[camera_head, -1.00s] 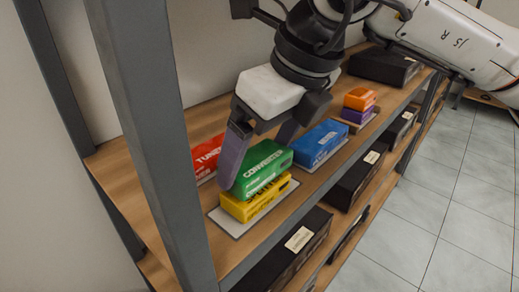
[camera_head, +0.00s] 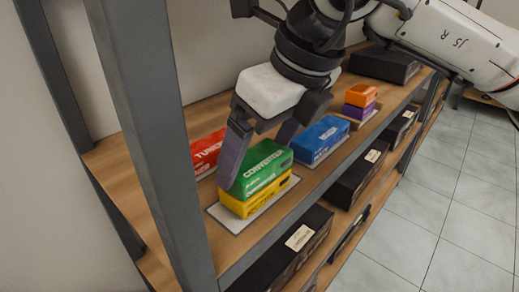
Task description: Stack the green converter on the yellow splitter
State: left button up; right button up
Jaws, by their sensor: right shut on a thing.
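The green converter (camera_head: 264,168) is a box lying on top of the yellow splitter (camera_head: 257,196), roughly lined up with it, and no gap shows between them. The yellow splitter rests on a pale mat (camera_head: 233,222) near the shelf's front edge. My right gripper (camera_head: 254,165) reaches down from above, shut on the green converter. One finger lies along the converter's left end; the other is behind it and partly hidden. My left gripper is not in view.
A red tuner box (camera_head: 206,152) is behind to the left. A blue box (camera_head: 320,138) stands close on the right, then an orange box (camera_head: 361,95) on a purple one (camera_head: 358,111). A grey shelf post (camera_head: 150,130) stands in front at left. Dark boxes fill the lower shelf.

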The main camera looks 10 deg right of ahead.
jog(key=o, duration=1)
jog(key=shift+r, duration=0.25)
jog(key=v, duration=0.5)
jog(key=shift+s+d+r, duration=0.1)
jog(key=shift+s, duration=0.05)
jog(key=s+d, duration=0.2)
jog(key=s, duration=0.1)
jog(key=s+d, duration=0.2)
jog(key=s, duration=0.1)
jog(key=s+d+b, duration=0.1)
jog(key=s+d, duration=0.1)
jog(key=s, duration=0.1)
jog(key=shift+s+d+f, duration=0.25)
jog(key=shift+s+f, duration=0.05)
jog(key=shift+s, duration=0.1)
